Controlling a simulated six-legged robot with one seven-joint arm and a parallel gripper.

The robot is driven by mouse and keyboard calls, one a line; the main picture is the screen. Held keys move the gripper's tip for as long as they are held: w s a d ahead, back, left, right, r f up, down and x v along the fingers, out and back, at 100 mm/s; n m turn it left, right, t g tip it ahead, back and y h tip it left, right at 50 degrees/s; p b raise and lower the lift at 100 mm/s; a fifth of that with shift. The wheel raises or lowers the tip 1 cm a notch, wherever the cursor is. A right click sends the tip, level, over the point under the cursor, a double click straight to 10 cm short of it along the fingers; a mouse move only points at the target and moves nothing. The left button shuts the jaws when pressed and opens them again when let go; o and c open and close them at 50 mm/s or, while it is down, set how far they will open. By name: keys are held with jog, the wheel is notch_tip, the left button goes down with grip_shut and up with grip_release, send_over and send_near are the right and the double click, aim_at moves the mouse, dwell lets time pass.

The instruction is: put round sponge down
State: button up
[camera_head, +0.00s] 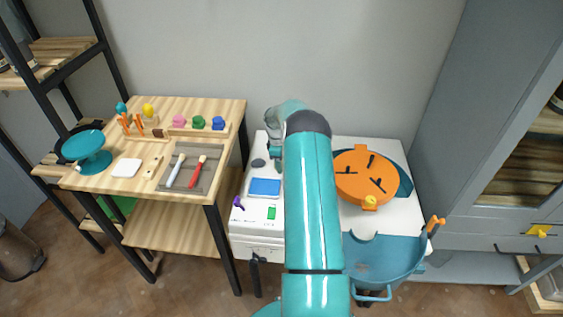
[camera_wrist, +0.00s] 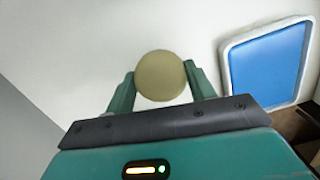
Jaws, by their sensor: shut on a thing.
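The round sponge, a beige disc (camera_wrist: 160,74), sits between the two teal fingers of my gripper (camera_wrist: 161,82) in the wrist view. My gripper is shut on it. In the head view my gripper (camera_head: 276,158) is over the left back part of the white table (camera_head: 345,225), partly hidden by my own arm. I cannot make out the sponge in the head view. In the wrist view white surface lies behind the sponge; whether the sponge touches it I cannot tell.
A blue pad with a pale rim (camera_wrist: 268,62) lies to the right in the wrist view; it also shows in the head view (camera_head: 264,187). A dark disc (camera_head: 258,163) is beside my gripper. An orange wheel (camera_head: 366,176) and a blue basin (camera_head: 385,262) stand right. A wooden table (camera_head: 225,115) is left.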

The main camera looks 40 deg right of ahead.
jog(key=o, duration=1)
jog(key=shift+f, duration=0.1)
jog(key=shift+c, duration=0.2)
notch_tip(320, 180, up, 12)
jog(key=w, duration=0.1)
jog(key=shift+w+a+r, duration=0.15)
jog(key=shift+a+r, duration=0.05)
jog(key=shift+a, duration=0.15)
jog(key=w+a+r+t+h, duration=0.1)
jog(key=w+a+r, duration=0.1)
jog(key=a+r, duration=1.05)
jog(key=s+a+r+m+t, duration=0.1)
jog(key=s+a+r, duration=0.2)
jog(key=a+r, duration=0.35)
jog(key=s+a+r+m+t, duration=0.1)
jog(key=s+a+r, duration=0.2)
jog(key=a+r, duration=0.35)
jog(key=s+a+m+t+y, duration=0.1)
jog(key=s+a+m+t, duration=0.2)
jog(key=s+a, duration=1.6)
jog(key=s, duration=0.4)
jog(key=shift+a+m+t+y, duration=0.3)
jog(key=shift+m+t, duration=0.1)
jog(key=shift+f, duration=0.1)
